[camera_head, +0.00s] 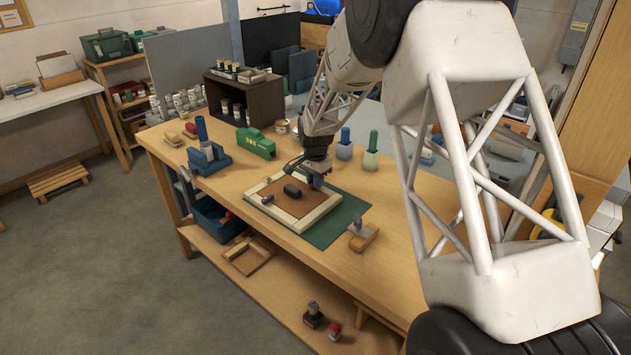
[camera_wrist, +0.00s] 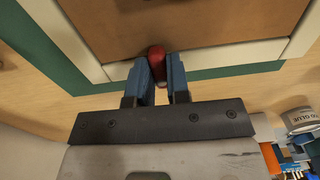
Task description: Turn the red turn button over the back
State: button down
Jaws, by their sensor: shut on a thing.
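The red turn button (camera_wrist: 157,62) shows between my gripper's blue fingers in the wrist view. It lies across the cream frame rim (camera_wrist: 235,52), and its upper end reaches the edge of the brown back (camera_wrist: 190,22). My gripper (camera_wrist: 161,66) is shut on the button, with one finger on each side. In the head view my gripper (camera_head: 316,184) is down at the far right side of the frame (camera_head: 322,209), and the red button cannot be made out there. A dark block (camera_head: 292,190) sits on the brown back (camera_head: 284,205).
The frame lies on a green mat (camera_head: 326,235) on the wooden bench (camera_head: 375,268). A wood-and-grey tool (camera_head: 363,235) stands at the mat's right. A green box (camera_head: 256,143), a blue tool (camera_head: 208,158) and two bottle-like holders (camera_head: 371,158) stand farther back.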

dwell(0.3)
jog(key=c, duration=1.1)
grip_release()
jog(key=shift+r, duration=3.9)
